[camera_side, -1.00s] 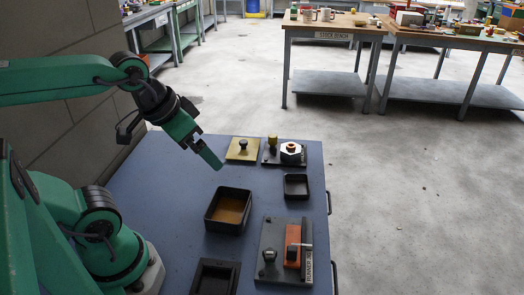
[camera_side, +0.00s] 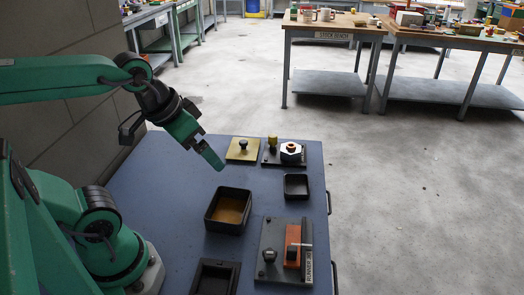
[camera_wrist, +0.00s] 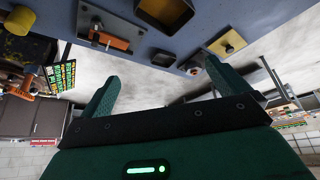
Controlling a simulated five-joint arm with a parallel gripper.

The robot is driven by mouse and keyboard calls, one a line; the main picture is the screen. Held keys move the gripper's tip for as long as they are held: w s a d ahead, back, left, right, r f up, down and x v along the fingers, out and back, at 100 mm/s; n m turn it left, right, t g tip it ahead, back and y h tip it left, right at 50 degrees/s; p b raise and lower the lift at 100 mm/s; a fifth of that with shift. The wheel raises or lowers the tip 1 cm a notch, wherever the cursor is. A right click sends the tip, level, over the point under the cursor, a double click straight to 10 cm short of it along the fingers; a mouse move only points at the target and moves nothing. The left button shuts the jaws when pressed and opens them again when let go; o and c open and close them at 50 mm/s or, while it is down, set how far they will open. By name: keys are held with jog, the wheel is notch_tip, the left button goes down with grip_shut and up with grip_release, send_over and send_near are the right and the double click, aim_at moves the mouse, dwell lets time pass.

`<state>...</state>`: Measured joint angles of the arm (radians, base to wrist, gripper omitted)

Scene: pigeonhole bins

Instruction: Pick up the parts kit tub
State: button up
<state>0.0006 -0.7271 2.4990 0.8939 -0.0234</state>
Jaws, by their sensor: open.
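A black open tub (camera_side: 212,222) with a brown floor stands on the blue table, below and to the right of my gripper in the side view; no readable label marks it as the parts kit tub. It also shows at the top of the wrist view (camera_wrist: 165,12). A smaller black open tray (camera_side: 297,187) stands to its right, and shows below it in the wrist view (camera_wrist: 163,60). My gripper (camera_side: 207,152) hangs above the table, apart from both. In the wrist view my gripper (camera_wrist: 165,82) has its two green fingers spread with nothing between them.
A black recessed frame (camera_side: 215,278) lies in front.

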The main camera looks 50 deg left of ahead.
notch_tip(320, 180, down, 7)
jog(key=w+n+g, duration=0.2)
jog(key=w+n, duration=0.1)
jog(key=n, duration=0.1)
jog(key=n+g, duration=0.3)
send_near(224, 219)
notch_tip(224, 219, up, 2)
jog(key=d, duration=0.3)
jog(key=shift+s+a+f+n, duration=0.15)
jog(key=shift+s+f+n, duration=0.3)
jog(key=shift+s+n, duration=0.05)
jog(key=shift+f, duration=1.3)
jog(key=shift+f, duration=0.15)
jog(key=shift+f, duration=2.45)
